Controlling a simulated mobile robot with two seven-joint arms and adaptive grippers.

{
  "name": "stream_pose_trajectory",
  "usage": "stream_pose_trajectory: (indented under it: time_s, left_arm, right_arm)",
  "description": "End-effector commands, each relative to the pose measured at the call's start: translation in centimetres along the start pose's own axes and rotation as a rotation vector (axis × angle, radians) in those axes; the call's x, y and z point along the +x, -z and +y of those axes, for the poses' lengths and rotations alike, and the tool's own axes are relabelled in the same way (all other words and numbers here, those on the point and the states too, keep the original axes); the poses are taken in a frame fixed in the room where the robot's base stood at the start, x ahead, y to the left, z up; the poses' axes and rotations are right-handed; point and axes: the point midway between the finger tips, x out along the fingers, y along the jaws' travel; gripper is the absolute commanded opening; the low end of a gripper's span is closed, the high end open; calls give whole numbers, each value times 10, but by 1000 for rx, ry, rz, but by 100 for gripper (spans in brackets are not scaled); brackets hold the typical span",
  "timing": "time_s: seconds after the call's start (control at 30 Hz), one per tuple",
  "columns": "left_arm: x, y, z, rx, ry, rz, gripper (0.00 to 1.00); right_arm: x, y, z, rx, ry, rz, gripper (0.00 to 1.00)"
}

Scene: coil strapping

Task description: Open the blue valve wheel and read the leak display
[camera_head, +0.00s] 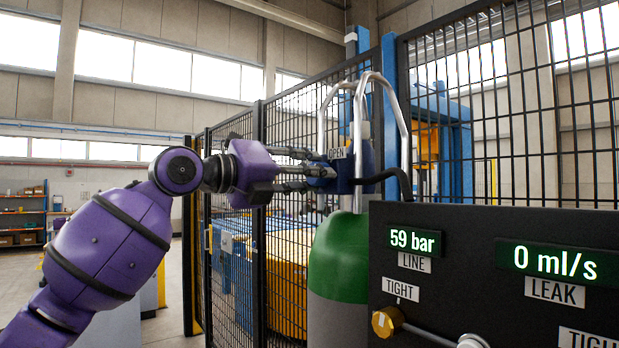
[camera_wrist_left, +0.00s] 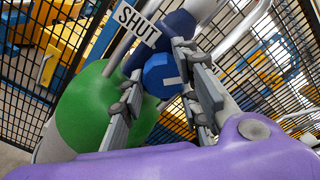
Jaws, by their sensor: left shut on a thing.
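The blue valve wheel (camera_wrist_left: 162,76) sits on the dark blue valve body on top of the green-shouldered gas cylinder (camera_head: 340,258). In the left wrist view its round face carries a light mark. My left gripper (camera_head: 314,171) reaches in from the left and is shut on the wheel, with fingers on both sides of it. In the head view the fingers hide most of the wheel. An OPEN label (camera_head: 337,153) shows on the valve there; a SHUT label (camera_wrist_left: 138,25) shows in the left wrist view. The leak display (camera_head: 555,262) reads 0 ml/s. My right gripper is not in view.
The line display (camera_head: 415,241) reads 59 bar on the black panel, lower right. Below it are a TIGHT label (camera_head: 400,289) and a brass fitting (camera_head: 386,321). Silver guard bars (camera_head: 398,105) arch around the valve. A black hose (camera_head: 385,177) runs right. Mesh fence (camera_head: 510,110) stands behind.

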Motion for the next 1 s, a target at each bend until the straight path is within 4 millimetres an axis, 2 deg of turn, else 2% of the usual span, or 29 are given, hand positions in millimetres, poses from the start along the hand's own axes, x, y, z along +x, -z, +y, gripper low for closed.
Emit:
stream_pose_trajectory:
  time_s: [0.03, 0.57, 0.6, 0.7, 1.0]
  left_arm:
    - [2, 5, 9, 6, -15, 12, 4]
    - [2, 4, 9, 30, -15, 11, 4]
    - [2, 4, 9, 30, -15, 11, 33]
    - [2, 4, 8, 30, -14, 10, 45]
    - [1, 2, 4, 33, -7, 5, 45]
  right_arm:
    - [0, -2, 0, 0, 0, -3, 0]
    - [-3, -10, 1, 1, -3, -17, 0]
    - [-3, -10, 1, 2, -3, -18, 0]
    - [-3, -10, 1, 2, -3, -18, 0]
    - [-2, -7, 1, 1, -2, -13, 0]
